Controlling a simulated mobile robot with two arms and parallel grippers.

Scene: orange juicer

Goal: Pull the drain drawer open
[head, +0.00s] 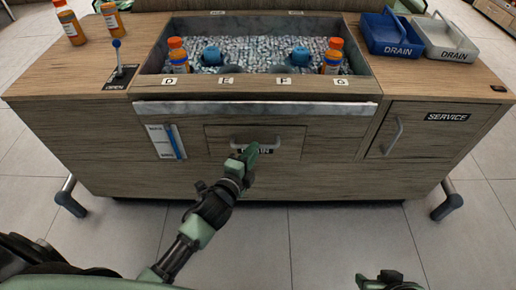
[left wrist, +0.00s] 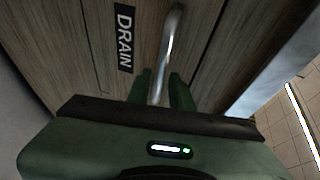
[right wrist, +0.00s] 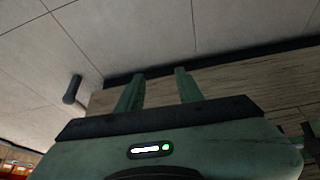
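The drain drawer (head: 222,143) is a wooden panel in the middle of the counter front and looks flush with it. Its metal handle (head: 270,147) is a curved bar; it also shows in the left wrist view (left wrist: 172,40), beside the black DRAIN label (left wrist: 124,38). My left gripper (head: 250,152) is at this handle and partly hides the handle and label in the head view. My right gripper (right wrist: 160,75) is open and empty, away from the drawer.
A SERVICE door (head: 415,135) with its own handle is at the right. A white holder (head: 167,141) is left of the drawer. A light ledge (head: 255,107) runs above it. Tubular legs (head: 447,203) stick out at both sides. The floor (head: 330,235) in front is clear.

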